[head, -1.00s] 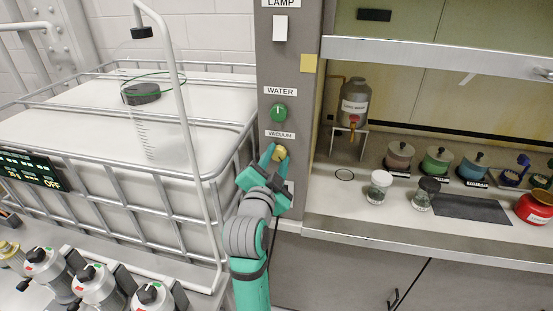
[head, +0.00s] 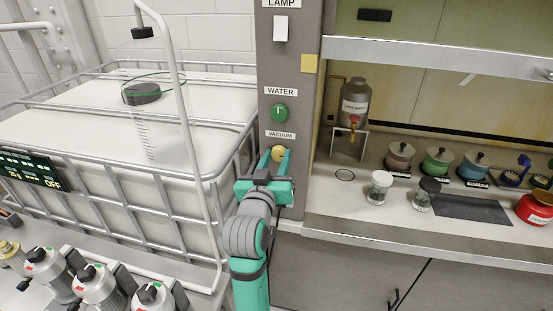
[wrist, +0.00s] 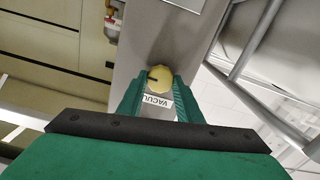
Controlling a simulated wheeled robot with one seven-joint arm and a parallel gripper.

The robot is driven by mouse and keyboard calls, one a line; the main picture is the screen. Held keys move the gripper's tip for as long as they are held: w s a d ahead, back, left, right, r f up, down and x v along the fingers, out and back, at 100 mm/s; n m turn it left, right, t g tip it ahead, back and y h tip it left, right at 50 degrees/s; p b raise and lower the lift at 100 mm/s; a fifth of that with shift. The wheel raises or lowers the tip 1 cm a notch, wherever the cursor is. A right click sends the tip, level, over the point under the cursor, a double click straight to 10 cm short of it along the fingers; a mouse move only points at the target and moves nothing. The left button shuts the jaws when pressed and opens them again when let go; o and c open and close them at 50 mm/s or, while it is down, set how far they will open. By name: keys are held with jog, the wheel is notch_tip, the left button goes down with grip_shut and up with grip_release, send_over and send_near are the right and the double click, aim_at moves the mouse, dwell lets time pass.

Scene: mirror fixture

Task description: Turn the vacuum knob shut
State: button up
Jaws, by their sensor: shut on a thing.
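The vacuum knob (head: 277,153) is a small yellow knob on the grey post, under the "VACUUM" label (head: 280,134). It also shows in the wrist view (wrist: 160,78), with a dark mark on its face. My gripper (head: 276,158) reaches the post from below. Its two green fingers lie on either side of the knob and are shut on it. In the wrist view the fingertips (wrist: 162,85) flank the knob. The label shows upside down there, partly hidden by the fingers. The finger contact itself is hard to make out.
A green water knob (head: 279,112) sits just above on the same post (head: 290,75), with a lamp switch (head: 280,28) higher up. A caged white tank (head: 60,120) stands close on the left. The fume hood counter (head: 325,195) with jars is on the right.

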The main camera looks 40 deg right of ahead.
jog(key=n, duration=0.4)
jog(key=shift+f+n, duration=0.1)
jog(key=shift+n, duration=0.2)
jog(key=n, duration=0.4)
jog(key=shift+n, duration=0.3)
jog(key=n, duration=0.4)
jog(key=shift+n, duration=0.3)
jog(key=shift+f+n, duration=0.1)
jog(key=shift+n, duration=2.1)
jog(key=o, duration=1)
jog(key=shift+o, duration=0.2)
jog(key=v, duration=1)
jog(key=shift+s+a, duration=0.25)
jog(key=shift+a, duration=0.05)
